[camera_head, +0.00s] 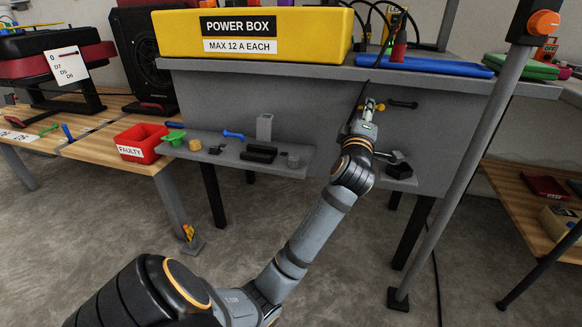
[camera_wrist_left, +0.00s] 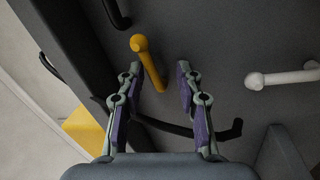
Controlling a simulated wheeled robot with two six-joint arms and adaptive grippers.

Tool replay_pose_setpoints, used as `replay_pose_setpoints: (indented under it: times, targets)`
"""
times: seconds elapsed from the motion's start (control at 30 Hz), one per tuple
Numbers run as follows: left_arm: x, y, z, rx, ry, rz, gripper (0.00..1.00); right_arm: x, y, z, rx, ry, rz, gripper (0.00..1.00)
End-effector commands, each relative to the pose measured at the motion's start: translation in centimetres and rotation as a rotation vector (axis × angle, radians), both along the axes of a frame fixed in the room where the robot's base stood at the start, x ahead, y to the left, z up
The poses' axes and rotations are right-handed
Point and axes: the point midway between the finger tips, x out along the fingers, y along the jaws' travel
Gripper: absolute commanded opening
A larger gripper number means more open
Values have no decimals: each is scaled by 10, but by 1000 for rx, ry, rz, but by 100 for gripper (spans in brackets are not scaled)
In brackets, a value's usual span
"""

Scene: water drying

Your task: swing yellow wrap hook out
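The yellow wrap hook (camera_wrist_left: 148,62) is a short rod with a rounded end on the grey panel. In the left wrist view it appears between my fingertips, tilted, with a gap on both sides. A small yellow piece also shows at my gripper in the head view (camera_head: 379,106), mostly hidden by the fingers. My left gripper (camera_wrist_left: 158,68) is open, with its two fingers apart and nothing held. In the head view, my left gripper (camera_head: 367,112) is close to the grey panel below the worktop. How deep the hook sits between the fingers is unclear. My right gripper is not in view.
A dark peg (camera_head: 403,104) sticks out right of my gripper. A white peg (camera_wrist_left: 285,77) and a black curved bar (camera_wrist_left: 190,130) are near the fingers. A small grey shelf (camera_head: 225,155) is left; a yellow power box (camera_head: 255,32) stands above.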

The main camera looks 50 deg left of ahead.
Motion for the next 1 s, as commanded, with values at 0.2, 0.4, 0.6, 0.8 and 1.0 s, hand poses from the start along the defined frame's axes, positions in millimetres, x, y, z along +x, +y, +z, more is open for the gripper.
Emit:
replay_pose_setpoints:
  times: [0.2,0.4,0.6,0.8,1.0]
  targets:
    - [-3,5,5,295,185,1,35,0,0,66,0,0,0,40]
    - [-6,9,0,539,335,2,35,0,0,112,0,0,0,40]
    - [-10,14,-3,765,473,2,35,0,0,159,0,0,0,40]
    - [-13,20,-3,976,603,2,35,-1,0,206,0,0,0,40]
    - [-28,18,-17,1128,692,0,35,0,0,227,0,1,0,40]
